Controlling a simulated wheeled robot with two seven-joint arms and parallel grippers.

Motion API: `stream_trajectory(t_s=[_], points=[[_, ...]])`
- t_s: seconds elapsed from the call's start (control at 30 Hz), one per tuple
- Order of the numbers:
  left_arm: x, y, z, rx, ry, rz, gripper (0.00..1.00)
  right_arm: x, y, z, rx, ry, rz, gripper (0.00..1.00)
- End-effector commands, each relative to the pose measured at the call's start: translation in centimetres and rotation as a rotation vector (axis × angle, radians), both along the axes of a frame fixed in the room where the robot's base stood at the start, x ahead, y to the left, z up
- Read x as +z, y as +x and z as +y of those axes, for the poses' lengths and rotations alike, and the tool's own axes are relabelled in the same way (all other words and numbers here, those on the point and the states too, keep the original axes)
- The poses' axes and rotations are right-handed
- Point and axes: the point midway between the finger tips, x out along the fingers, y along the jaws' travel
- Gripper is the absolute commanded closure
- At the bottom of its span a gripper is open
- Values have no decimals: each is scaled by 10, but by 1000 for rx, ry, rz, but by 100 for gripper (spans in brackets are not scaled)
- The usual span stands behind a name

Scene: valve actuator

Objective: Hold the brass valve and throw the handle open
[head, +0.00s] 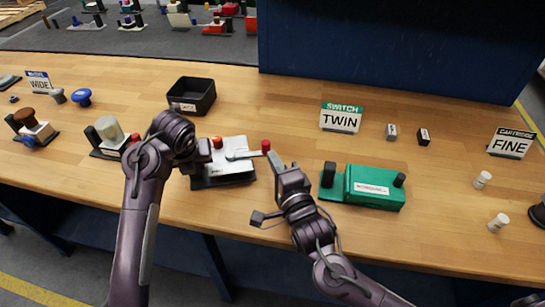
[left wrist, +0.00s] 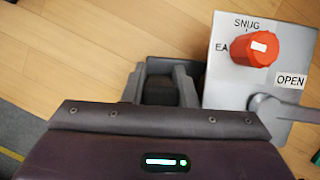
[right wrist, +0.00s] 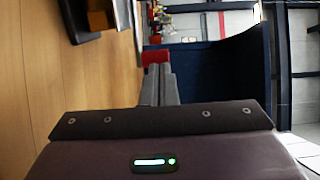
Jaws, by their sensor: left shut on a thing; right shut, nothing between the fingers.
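The valve unit is a silver-grey panel (head: 232,167) on a dark base; I see no brass colour. It carries a red knob (left wrist: 255,48) near SNUG and a grey lever (head: 242,154) with a red end grip (head: 266,146). The lever points right in the head view. In the left wrist view its pivot lies by the OPEN label (left wrist: 290,80). My left gripper (left wrist: 160,85) is shut on a dark post at the unit's left side. My right gripper (head: 276,158) is shut and empty, its tips close to the red grip; contact is unclear.
A green device (head: 362,187) stands right of my right gripper. A black bin (head: 191,95) sits behind the valve unit. Another fixture (head: 108,136) stands left of my left arm. A TWIN sign (head: 341,118) stands behind. The wood between the bin and sign is clear.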

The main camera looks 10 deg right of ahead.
Motion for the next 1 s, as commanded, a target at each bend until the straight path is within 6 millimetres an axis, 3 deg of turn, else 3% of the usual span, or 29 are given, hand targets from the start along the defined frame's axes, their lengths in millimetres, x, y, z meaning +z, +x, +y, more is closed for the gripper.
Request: stream_trajectory(t_s=[0.2,1.0], points=[[-4,-1,0,0,2,8,100,-1,13,3,1,1,1,100],[-4,-1,0,-4,4,7,100,-1,28,2,0,-1,2,100]])
